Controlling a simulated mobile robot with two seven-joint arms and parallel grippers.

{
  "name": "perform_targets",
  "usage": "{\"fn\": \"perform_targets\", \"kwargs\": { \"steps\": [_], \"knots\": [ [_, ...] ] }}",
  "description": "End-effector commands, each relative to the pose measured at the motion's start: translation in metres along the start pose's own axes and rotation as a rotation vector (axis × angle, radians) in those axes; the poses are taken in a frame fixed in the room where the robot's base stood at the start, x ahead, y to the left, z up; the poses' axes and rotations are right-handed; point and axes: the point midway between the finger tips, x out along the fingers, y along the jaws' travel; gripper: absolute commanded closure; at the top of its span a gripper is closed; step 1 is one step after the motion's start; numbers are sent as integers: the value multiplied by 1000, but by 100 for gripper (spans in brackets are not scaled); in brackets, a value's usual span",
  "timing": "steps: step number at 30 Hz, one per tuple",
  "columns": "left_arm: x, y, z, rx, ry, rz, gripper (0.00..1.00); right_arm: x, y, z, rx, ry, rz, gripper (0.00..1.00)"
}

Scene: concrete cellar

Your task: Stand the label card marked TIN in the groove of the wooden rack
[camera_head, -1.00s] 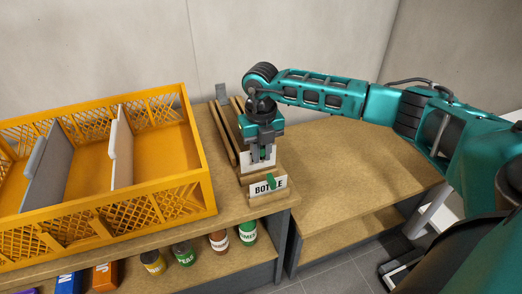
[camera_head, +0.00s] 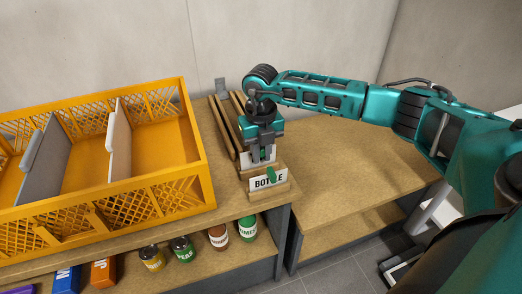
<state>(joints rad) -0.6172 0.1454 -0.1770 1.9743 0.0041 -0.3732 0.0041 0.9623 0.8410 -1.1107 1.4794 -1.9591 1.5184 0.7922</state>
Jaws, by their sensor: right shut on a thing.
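The wooden rack (camera_head: 228,136) lies on the bench right of the crate, with long wooden rails running toward the wall. A white card marked BOTTLE (camera_head: 262,183) stands at its front end, with a green tab on it. My right gripper (camera_head: 263,154) is over the rack just behind that card, pointing down. It is shut on a white card (camera_head: 246,159), which is mostly hidden by the fingers and shows no readable word, so I cannot tell whether it is marked TIN. Whether its lower edge sits in a groove is hidden. My left gripper is not in view.
Cans, a jar (camera_head: 247,229) and boxes sit on the shelf below. The bench top right of the rack (camera_head: 350,160) is clear. A concrete wall stands behind.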

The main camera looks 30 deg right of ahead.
Motion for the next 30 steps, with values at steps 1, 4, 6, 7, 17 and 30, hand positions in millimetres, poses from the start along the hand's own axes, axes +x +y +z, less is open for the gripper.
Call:
{"fn": "perform_targets", "kwargs": {
  "steps": [1,4,6,7,17,30],
  "knots": [
    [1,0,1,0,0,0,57,2,0,0,0,0,0,100],
    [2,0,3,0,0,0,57,5,0,0,0,0,0,100],
    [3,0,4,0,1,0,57,7,0,0,0,0,0,100],
    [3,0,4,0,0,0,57,7,0,0,0,0,0,100],
    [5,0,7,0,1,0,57,13,0,0,-1,-1,0,100],
    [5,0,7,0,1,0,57,13,0,0,0,0,0,52]
  ]
}}
